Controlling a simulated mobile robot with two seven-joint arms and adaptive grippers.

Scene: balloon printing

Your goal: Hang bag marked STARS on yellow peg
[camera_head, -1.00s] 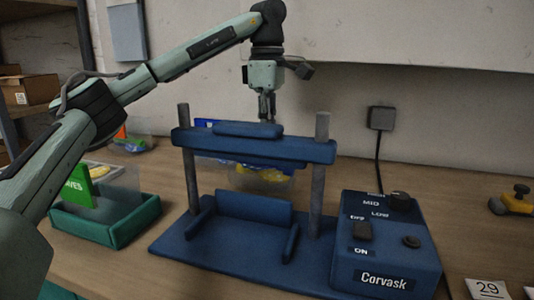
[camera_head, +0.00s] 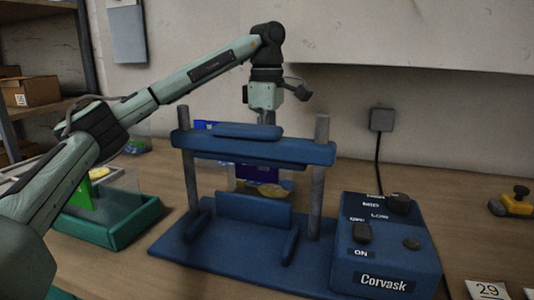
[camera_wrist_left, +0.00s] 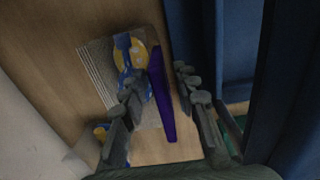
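A clear bag with a purple header card (camera_head: 257,172) and yellow and blue contents stands or lies behind the blue press; its lettering cannot be read. It also shows in the left wrist view, with its purple card (camera_wrist_left: 162,98) edge-on between the fingers. My left gripper (camera_wrist_left: 157,80) is open, with one finger on either side of the card; I cannot tell whether they touch it. In the head view my left gripper's fingertips are hidden behind the press. No yellow peg can be made out. My right gripper is not in view.
The blue press (camera_head: 252,150) stands in front of the bag, beside a Corvask control box (camera_head: 385,250). A green tray (camera_head: 120,228) with a green-headed bag is at left, partly behind my arm. A yellow item with a black knob (camera_head: 515,203) sits far right.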

